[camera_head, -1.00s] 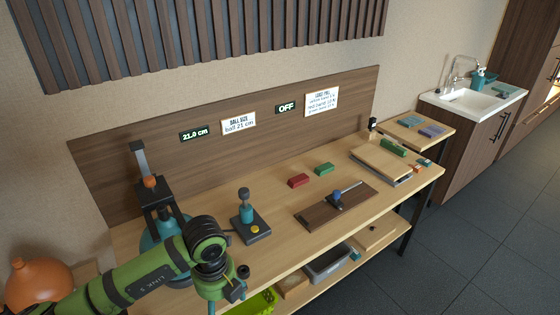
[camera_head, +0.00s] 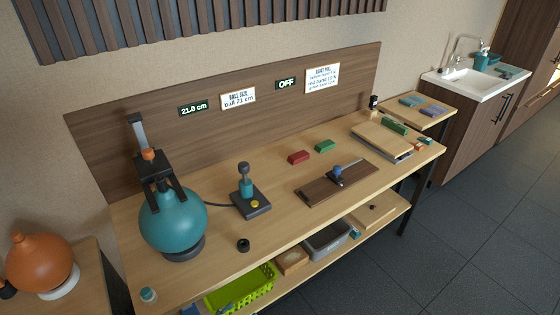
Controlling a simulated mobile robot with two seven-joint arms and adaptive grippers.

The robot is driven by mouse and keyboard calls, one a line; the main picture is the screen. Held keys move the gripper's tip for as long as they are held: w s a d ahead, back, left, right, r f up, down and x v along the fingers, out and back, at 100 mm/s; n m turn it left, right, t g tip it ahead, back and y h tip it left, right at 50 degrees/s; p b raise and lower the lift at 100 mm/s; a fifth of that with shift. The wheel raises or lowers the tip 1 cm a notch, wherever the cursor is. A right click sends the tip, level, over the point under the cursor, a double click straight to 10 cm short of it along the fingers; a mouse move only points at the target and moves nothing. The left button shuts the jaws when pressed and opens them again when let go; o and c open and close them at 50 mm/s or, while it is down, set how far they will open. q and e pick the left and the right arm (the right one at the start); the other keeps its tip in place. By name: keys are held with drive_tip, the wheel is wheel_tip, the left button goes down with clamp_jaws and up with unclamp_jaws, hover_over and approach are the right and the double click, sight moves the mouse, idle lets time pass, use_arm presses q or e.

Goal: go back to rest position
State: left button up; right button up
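Neither of my grippers shows in the head view now, and no part of my arms is visible. The teal ball (camera_head: 173,219) sits on a dark round base at the left end of the workbench (camera_head: 285,235), under a black clamp frame with an orange knob (camera_head: 149,155). A device with a teal post and yellow button (camera_head: 248,192) stands to its right, a cable running from it toward the ball. A small black ring-like piece (camera_head: 243,245) lies near the bench's front edge.
An orange ball (camera_head: 40,263) rests on a white ring on a side table at left. A red block (camera_head: 298,157), a green block (camera_head: 325,146) and a brown board with a blue-knobbed lever (camera_head: 335,184) lie on the bench. A lime basket (camera_head: 240,288) is on the lower shelf. Floor at right is clear.

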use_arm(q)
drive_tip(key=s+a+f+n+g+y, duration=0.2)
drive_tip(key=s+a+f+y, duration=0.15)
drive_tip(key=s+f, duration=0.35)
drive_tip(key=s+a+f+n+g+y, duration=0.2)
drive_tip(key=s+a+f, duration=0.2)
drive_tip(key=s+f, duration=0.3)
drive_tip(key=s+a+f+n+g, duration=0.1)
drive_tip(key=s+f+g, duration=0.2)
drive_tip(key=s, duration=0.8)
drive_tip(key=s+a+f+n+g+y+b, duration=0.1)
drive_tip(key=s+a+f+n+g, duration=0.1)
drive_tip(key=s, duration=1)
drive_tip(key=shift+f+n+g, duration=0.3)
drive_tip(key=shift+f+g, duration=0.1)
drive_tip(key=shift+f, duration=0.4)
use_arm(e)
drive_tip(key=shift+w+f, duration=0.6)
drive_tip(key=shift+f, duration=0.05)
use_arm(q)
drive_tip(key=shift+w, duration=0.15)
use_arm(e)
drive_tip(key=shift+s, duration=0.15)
